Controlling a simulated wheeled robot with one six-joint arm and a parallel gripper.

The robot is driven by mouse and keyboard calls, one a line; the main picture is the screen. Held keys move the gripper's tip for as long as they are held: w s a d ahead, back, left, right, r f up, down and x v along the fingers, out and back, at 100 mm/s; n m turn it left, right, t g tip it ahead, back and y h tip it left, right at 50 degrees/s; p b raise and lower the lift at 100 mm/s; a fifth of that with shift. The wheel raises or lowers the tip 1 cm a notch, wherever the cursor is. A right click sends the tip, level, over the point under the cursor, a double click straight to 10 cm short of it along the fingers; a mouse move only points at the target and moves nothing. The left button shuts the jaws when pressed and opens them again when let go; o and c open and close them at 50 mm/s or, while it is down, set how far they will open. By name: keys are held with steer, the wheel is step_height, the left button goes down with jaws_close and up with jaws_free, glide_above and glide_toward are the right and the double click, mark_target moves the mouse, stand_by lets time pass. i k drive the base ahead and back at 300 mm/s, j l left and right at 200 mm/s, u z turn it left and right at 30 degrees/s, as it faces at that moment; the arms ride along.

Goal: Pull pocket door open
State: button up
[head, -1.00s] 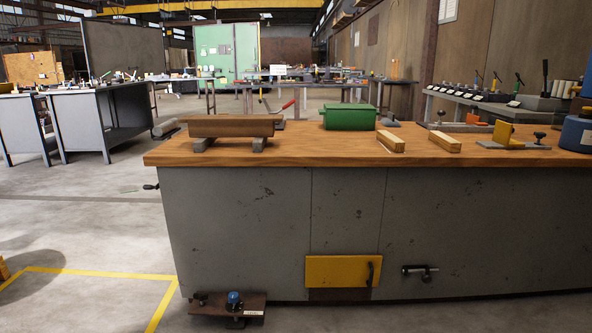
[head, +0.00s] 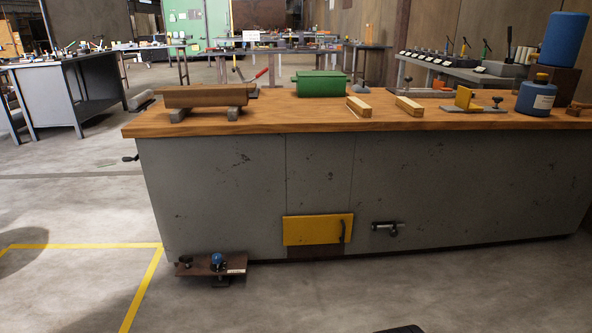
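A small yellow panel (head: 312,230) with a dark upright handle (head: 343,231) near its right edge sits low on the front of the grey workbench (head: 215,190). It looks like the pocket door. It lies flat against the bench front, and a dark brown strip (head: 316,252) shows just below it. I cannot tell whether the panel is shifted from its closed place. My gripper is not in view, and nothing touches the panel or its handle.
A metal bolt-like fitting (head: 388,228) is right of the panel. A brown plate with a blue knob (head: 217,262) sticks out low at left. The wooden top (head: 262,120) carries a green box (head: 323,84), wooden blocks and a blue canister (head: 537,97).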

mark_target(298, 231)
steer(key=i+l, duration=0.2)
steer(key=i, duration=0.25)
steer(key=i+l, duration=0.25)
steer(key=i, duration=0.2)
steer(key=i+l, duration=0.2)
steer(key=i, duration=0.25)
steer(key=u, duration=0.05)
